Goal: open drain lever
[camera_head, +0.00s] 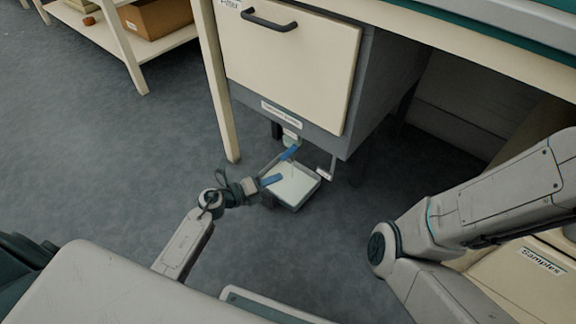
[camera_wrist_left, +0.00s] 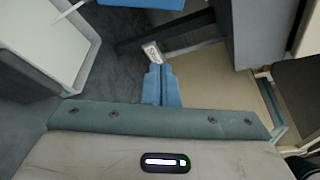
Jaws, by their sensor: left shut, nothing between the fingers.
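A blue lever-like piece (camera_head: 290,152) hangs at a pale fitting (camera_head: 291,137) under the cabinet's front edge. A large blue piece (camera_wrist_left: 143,3) at the top edge of the left wrist view may be the same part. My left gripper (camera_head: 271,180) is shut and empty, its blue fingertips just below and left of the blue piece in the head view. The closed fingers also show in the left wrist view (camera_wrist_left: 161,85). Whether they touch the lever is unclear. A thin rod with a pale end (camera_head: 325,174) hangs right of the fitting. My right gripper is out of view.
A shallow pale tray (camera_head: 300,194) lies on the floor below the fitting. The cabinet (camera_head: 285,60) and a table leg (camera_head: 218,100) bound the space above and left. A beige box labelled Samples (camera_head: 530,283) stands at right. Open floor (camera_head: 110,170) lies left.

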